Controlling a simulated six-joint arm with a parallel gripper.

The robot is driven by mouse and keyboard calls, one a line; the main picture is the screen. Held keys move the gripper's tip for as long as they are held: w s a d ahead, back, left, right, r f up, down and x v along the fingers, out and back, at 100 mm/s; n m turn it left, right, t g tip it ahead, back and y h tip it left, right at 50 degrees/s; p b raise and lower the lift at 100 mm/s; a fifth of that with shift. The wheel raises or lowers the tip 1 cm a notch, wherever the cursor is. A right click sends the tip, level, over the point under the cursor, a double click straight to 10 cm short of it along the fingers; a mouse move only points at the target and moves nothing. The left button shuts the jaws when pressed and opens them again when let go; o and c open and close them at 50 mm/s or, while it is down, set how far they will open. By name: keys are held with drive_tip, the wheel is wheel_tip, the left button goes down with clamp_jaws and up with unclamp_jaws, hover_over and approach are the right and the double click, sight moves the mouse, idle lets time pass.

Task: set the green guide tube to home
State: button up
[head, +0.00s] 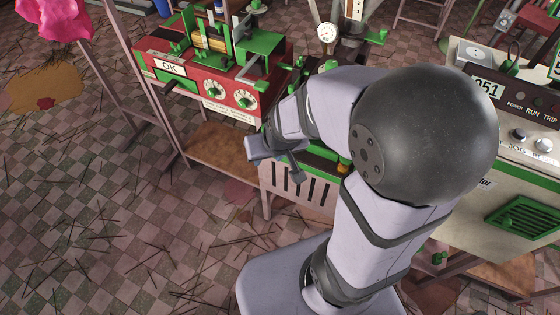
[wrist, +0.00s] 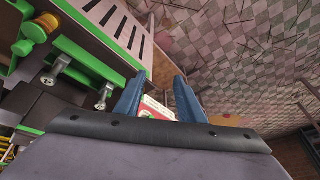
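My gripper (head: 278,158) is in front of the middle machine, above its pale slotted panel (head: 298,188). In the wrist view its two blue fingers (wrist: 158,95) stand apart with nothing held between them. The slotted panel (wrist: 112,28) and a green frame (wrist: 85,62) lie to the fingers' left, apart from them. I cannot tell which green part is the guide tube; my arm hides much of the middle machine in the head view.
A red machine (head: 183,72) with an OK sign, dials and green fittings stands at the back left. A pale cabinet (head: 470,185) with a green vent and control panel stands at the right. A round gauge (head: 327,33) rises behind my arm. The tiled floor (head: 95,215) at left has scattered sticks.

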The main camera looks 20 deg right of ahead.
drive_tip(key=s+r+g+p, duration=0.2)
drive_tip(key=s, duration=0.4)
drive_tip(key=shift+s+d+r+g+p, duration=0.2)
drive_tip(key=shift+d+r+g+p, duration=0.15)
drive_tip(key=shift+d, duration=0.1)
